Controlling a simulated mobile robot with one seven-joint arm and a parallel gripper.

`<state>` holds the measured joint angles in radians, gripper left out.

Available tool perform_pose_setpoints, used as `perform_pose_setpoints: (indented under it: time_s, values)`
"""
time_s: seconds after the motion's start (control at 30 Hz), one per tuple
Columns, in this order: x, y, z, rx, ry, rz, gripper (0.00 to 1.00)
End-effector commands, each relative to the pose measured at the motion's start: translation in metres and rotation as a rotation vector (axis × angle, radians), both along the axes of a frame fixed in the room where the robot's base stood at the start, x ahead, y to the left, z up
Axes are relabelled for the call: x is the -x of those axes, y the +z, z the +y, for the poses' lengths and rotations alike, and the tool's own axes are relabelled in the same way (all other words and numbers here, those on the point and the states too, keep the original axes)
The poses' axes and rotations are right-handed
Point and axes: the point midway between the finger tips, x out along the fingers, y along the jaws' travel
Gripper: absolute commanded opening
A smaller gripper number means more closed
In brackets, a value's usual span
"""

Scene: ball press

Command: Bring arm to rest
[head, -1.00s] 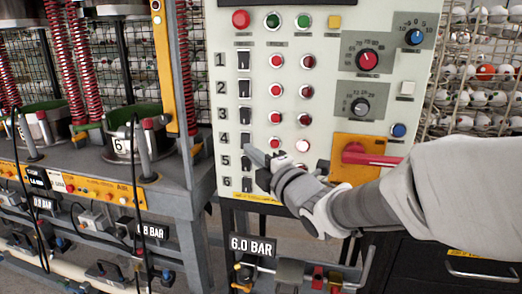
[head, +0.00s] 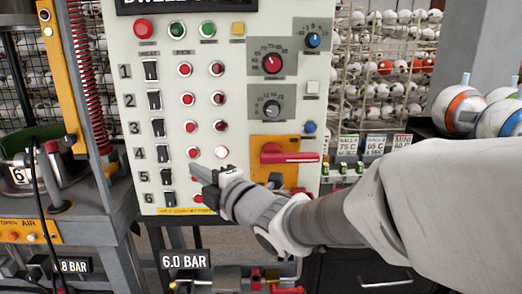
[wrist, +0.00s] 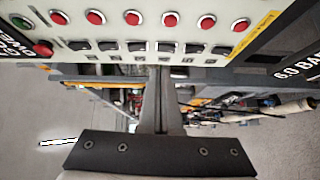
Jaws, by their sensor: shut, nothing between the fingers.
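My gripper (head: 200,173) is in front of the lower part of a pale control panel (head: 240,60). Its narrow fingers are shut and empty. In the head view it covers part of the red button column in the lower rows, to the right of switches 4 (head: 161,154) and 5 (head: 165,177). In the wrist view the closed fingers (wrist: 160,75) point toward the panel, just below the row of black switches (wrist: 136,46). I cannot tell the exact gap to the panel. My arm reaches in from the right.
A red-handled switch on an orange plate (head: 265,142) is close to my wrist. A white-lit button (head: 220,147) shows in row 4. A "6.0 BAR" sign (head: 185,260) and pipe fittings sit below. Balls (head: 465,110) stand at right; a press (head: 35,145) is at left.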

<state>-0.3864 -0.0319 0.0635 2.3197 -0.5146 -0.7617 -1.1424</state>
Motion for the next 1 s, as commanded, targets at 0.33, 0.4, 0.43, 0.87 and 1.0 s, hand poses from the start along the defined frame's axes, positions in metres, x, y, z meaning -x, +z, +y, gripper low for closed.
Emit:
perform_pose_setpoints:
  time_s: [0.33, 0.4, 0.43, 0.87, 1.0]
  values:
    - [0.002, -0.022, -0.159, -0.232, -0.558, 0.549, 0.0]
    - [0.016, -0.03, -0.189, -0.31, -0.673, 0.661, 0.0]
    - [0.023, -0.033, -0.2, -0.345, -0.722, 0.707, 0.0]
    - [0.175, -0.088, -0.291, -0.918, -1.345, 1.311, 0.0]
    - [0.204, -0.068, -0.292, -1.008, -1.438, 1.406, 0.0]
